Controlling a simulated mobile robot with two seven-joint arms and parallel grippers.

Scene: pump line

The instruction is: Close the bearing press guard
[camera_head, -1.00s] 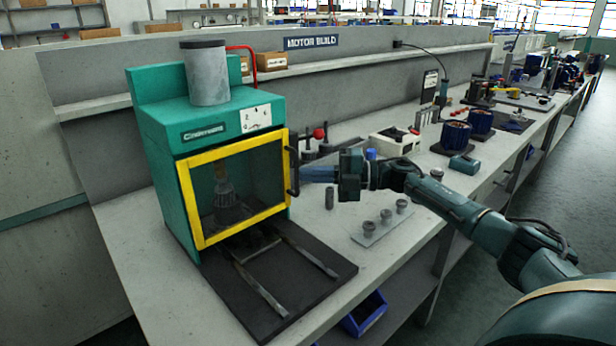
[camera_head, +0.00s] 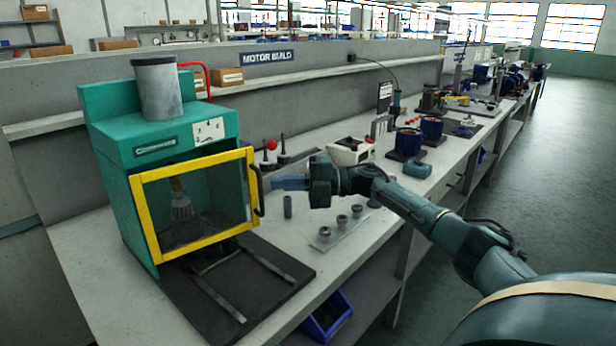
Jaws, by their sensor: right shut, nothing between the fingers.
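The bearing press (camera_head: 118,225) is a green cabinet at the left of the bench. Its guard (camera_head: 192,248) is a yellow-framed clear panel on the front. The guard's right edge appears to stand a little out from the cabinet, so it looks slightly ajar. A dark handle (camera_head: 258,190) is on that right edge. My right gripper (camera_head: 271,184) is shut and empty, its fingertips just right of the handle. I cannot tell whether they touch it. My left gripper is out of view.
A dark base plate with two rails (camera_head: 235,285) lies before the press. A plate with several small metal parts (camera_head: 325,238) and an upright cylinder (camera_head: 288,206) are near my right gripper. A white box (camera_head: 350,151) stands behind my arm. A blue bin (camera_head: 328,315) is below the bench.

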